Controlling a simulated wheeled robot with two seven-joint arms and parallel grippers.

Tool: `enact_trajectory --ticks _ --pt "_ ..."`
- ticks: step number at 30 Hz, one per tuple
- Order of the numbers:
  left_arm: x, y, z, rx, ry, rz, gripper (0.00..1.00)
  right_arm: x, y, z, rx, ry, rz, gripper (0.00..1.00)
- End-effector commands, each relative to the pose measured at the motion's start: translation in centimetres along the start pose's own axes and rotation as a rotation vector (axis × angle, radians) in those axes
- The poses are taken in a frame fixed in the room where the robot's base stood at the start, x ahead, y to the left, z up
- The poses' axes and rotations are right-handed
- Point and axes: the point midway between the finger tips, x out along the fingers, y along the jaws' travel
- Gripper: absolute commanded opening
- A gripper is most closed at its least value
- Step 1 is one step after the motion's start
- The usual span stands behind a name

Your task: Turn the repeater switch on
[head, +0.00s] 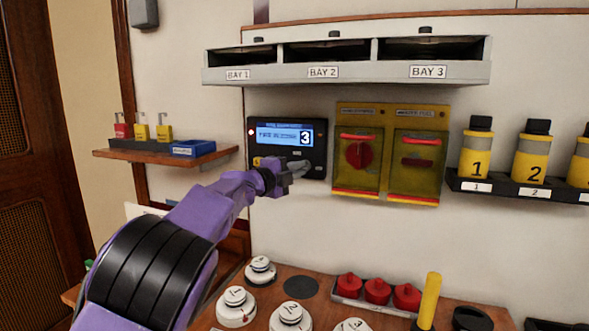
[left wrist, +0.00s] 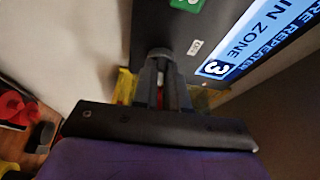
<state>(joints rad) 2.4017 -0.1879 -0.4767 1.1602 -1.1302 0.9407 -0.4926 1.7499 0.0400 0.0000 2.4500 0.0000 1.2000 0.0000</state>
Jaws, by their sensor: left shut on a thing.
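The repeater panel (head: 264,134) is a dark box on the wall with a lit blue screen showing a 3. It also shows in the left wrist view (left wrist: 170,25), where its screen (left wrist: 250,40) reads "REPEATER" and "IN ZONE". My left gripper (head: 303,166) reaches from the left to the panel's lower right part. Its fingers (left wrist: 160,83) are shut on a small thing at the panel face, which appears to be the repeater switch. The fingers mostly hide the switch, so its position cannot be told. My right gripper is not in view.
Right of the panel are yellow covers (head: 388,150) over red handles. A shelf of bays (head: 345,70) overhangs above. A wooden shelf (head: 160,158) with small padlocks is at the left. Bottles (head: 478,150) stand at the right. A bench (head: 330,315) with white detectors lies below.

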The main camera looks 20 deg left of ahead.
Motion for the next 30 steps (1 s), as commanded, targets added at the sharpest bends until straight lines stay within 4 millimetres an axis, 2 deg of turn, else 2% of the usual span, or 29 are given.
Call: enact_trajectory --ticks 1,22,23,24,25,30 --pt "0.02 -0.95 -0.19 0.019 0.003 -0.007 0.0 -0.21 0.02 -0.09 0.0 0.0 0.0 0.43" --pt "0.03 -0.91 -0.19 0.082 0.002 0.018 0.0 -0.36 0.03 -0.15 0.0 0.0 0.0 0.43" --pt "0.03 -0.91 -0.19 0.082 0.002 0.018 0.19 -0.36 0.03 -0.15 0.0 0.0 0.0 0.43" --pt "0.03 -0.9 -0.19 0.082 0.002 0.018 0.32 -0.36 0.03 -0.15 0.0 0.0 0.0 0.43" --pt "0.04 -0.86 -0.18 0.082 0.002 0.019 0.38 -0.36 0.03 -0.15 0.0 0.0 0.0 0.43" --pt "0.03 -0.5 -0.12 0.079 0.001 0.025 0.38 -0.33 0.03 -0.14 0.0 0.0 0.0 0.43"
